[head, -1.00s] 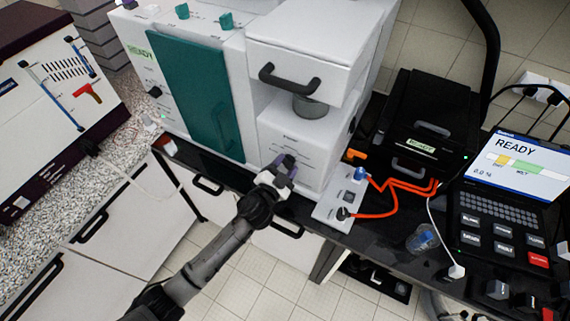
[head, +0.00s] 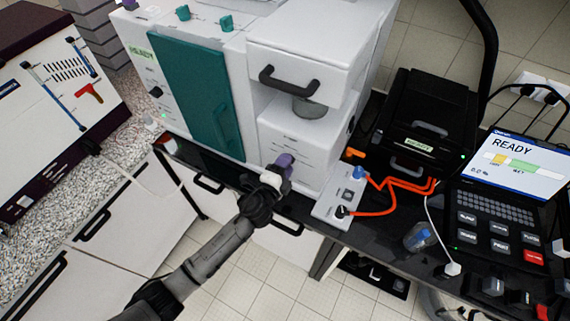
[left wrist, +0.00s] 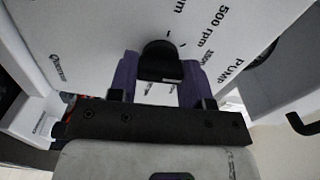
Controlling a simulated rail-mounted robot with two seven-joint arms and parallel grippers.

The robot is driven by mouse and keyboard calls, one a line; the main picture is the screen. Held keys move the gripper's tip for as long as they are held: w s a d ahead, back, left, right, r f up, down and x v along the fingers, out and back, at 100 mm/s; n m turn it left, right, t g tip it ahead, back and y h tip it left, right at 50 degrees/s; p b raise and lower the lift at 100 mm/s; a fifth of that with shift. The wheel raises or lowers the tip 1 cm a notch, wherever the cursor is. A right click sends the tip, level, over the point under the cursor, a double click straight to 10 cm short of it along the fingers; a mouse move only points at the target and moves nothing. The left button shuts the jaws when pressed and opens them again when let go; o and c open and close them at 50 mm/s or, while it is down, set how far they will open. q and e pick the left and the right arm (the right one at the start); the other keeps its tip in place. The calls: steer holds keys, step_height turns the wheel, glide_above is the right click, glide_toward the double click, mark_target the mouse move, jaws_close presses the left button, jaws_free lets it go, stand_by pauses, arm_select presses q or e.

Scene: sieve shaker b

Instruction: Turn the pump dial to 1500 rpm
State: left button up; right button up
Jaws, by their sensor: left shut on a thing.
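The pump dial (left wrist: 160,58) is a black knob on a white panel (left wrist: 75,35) in the left wrist view. Printed marks including "500 rpm" and "PUMP" lie around it, and they appear upside down or tilted. My left gripper (left wrist: 159,80) has purple fingers on both sides of the dial and is shut on it. In the head view the left gripper (head: 283,166) is at the lower front of the white machine (head: 285,145), and it hides the dial there. The dial's exact setting cannot be read. My right gripper is not in view.
A white box with orange cables (head: 343,197) stands close to the right of the left gripper. A drawer handle (head: 288,80) juts out above it. A black device (head: 425,125) and a screen reading READY (head: 520,165) are farther right. Floor is clear in front.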

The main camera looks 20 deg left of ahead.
arm_select(q)
steer(key=shift+m, duration=0.6)
steer(key=o, duration=0.9)
steer(key=s, duration=0.4)
steer(key=s+a, duration=0.1)
steer(key=s, duration=0.4)
steer(key=s+b, duration=0.1)
steer(key=s, duration=0.3)
steer(key=shift+s+a, duration=0.35)
steer(key=shift+s, duration=0.05)
